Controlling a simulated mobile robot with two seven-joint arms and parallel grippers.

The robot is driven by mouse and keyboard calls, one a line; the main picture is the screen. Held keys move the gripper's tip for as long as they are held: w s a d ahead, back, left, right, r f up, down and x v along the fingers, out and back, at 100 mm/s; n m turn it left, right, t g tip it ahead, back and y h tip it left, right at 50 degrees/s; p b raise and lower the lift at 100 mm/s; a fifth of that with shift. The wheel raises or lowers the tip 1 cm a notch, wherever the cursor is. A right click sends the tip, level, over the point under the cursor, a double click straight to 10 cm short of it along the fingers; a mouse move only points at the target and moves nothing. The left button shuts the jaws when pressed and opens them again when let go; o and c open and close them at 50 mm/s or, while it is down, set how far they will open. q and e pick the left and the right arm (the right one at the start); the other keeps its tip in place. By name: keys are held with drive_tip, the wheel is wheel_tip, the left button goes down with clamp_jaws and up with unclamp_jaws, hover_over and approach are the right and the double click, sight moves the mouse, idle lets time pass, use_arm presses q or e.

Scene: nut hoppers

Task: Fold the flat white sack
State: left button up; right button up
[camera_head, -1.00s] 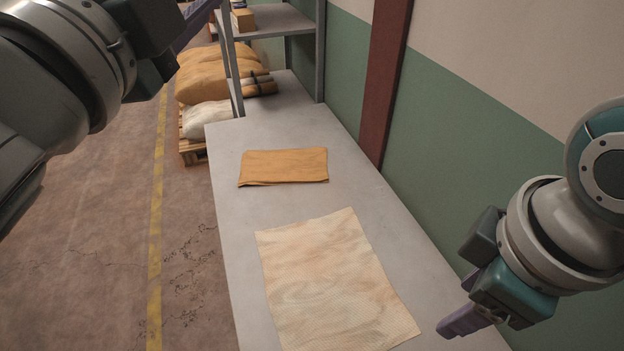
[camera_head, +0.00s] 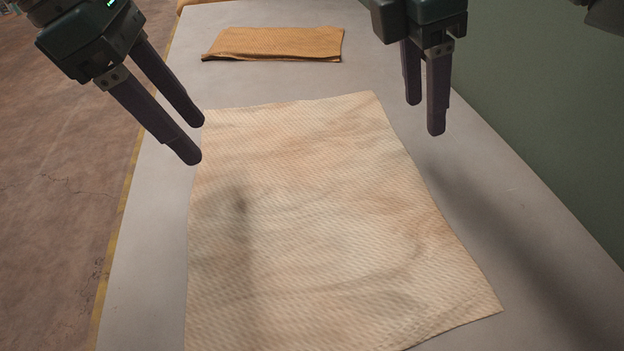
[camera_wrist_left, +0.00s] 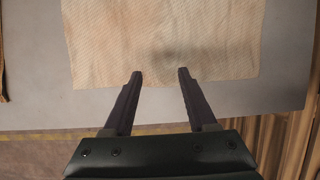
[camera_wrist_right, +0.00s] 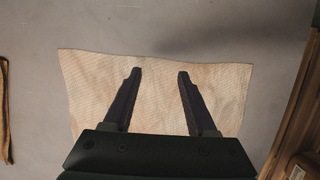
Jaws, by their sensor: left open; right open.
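The sack (camera_head: 310,220), pale cream with a woven texture, lies flat and unfolded on the grey table. My left gripper (camera_head: 195,140) is open and empty above the sack's left edge, near its far left corner. In the left wrist view the sack (camera_wrist_left: 165,35) lies beyond the open fingers (camera_wrist_left: 160,72). My right gripper (camera_head: 424,118) is open and empty above the table, just right of the sack's far right corner. In the right wrist view the sack (camera_wrist_right: 155,85) lies flat beneath the fingers (camera_wrist_right: 160,72). The sack's near edge is partly cut off in the head view.
A folded orange-brown sack (camera_head: 275,44) lies on the table (camera_head: 500,200) beyond the pale sack. A green wall (camera_head: 560,120) runs along the right side. The table's left edge borders the brown floor (camera_head: 50,200). Bare tabletop shows on both sides of the pale sack.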

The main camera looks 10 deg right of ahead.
sight(209, 200)
use_arm(q)
drive_tip(key=shift+y, duration=0.3)
drive_tip(key=f, duration=0.5)
drive_tip(key=a+f, duration=0.1)
drive_tip(key=f, duration=0.1)
drive_tip(key=shift+f, duration=0.15)
use_arm(e)
wheel_tip(209, 200, down, 7)
use_arm(q)
drive_tip(key=shift+a+f, duration=0.1)
drive_tip(key=shift+f, duration=0.6)
use_arm(e)
drive_tip(key=shift+w+f, duration=0.1)
drive_tip(key=shift+f, duration=0.6)
use_arm(q)
drive_tip(key=shift+f, duration=0.2)
use_arm(e)
drive_tip(key=shift+f, duration=0.2)
use_arm(q)
drive_tip(key=shift+c, duration=0.5)
use_arm(e)
drive_tip(key=shift+c, duration=0.5)
use_arm(q)
drive_tip(key=shift+c, duration=0.3)
use_arm(e)
drive_tip(key=shift+c, duration=0.3)
use_arm(q)
drive_tip(key=c, duration=0.7)
use_arm(e)
drive_tip(key=c, duration=0.7)
